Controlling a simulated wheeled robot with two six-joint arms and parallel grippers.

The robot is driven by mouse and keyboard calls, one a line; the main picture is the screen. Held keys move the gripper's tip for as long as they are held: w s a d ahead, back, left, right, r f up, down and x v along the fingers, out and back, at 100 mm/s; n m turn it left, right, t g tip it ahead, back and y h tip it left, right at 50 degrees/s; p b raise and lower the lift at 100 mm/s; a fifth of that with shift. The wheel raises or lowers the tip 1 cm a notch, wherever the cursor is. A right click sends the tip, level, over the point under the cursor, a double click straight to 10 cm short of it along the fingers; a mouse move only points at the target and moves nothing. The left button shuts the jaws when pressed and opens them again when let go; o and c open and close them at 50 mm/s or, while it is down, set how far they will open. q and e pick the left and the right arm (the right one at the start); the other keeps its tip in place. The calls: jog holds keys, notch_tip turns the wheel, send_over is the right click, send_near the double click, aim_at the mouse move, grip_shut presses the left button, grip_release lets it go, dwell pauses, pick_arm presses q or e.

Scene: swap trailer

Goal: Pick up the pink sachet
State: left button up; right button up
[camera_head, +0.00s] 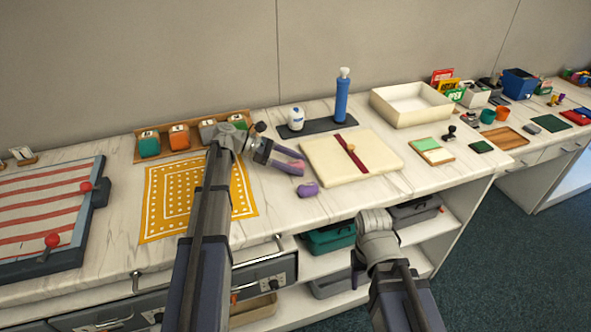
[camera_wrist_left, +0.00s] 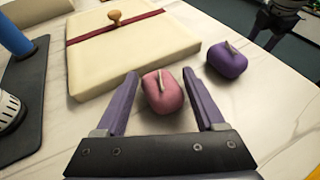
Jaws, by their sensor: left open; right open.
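The pink sachet (camera_wrist_left: 161,92) lies on the marble worktop, with a small grey tab on top. My left gripper (camera_wrist_left: 160,88) is open, with its two purple fingers on either side of the sachet. In the head view my left gripper (camera_head: 289,160) reaches in low from the left, and the pink sachet (camera_head: 297,163) shows between its fingertips. I cannot tell whether either finger touches it. My right gripper (camera_head: 372,219) is in front of the counter edge, over the shelves; its fingers are hard to make out.
A purple sachet (camera_wrist_left: 227,60) lies close to the right of the left fingers. A cream padded board (camera_wrist_left: 90,64) with a red strap lies just beyond. A dark mat (camera_head: 318,128) holds a blue bottle (camera_head: 342,98). A yellow patterned cloth (camera_head: 163,205) lies left.

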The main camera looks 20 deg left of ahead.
aim_at(295, 162)
pick_arm(q)
jog(key=c, duration=1.1)
jog(key=shift+r, duration=0.1)
notch_tip(295, 162, up, 10)
jog(key=p, duration=1)
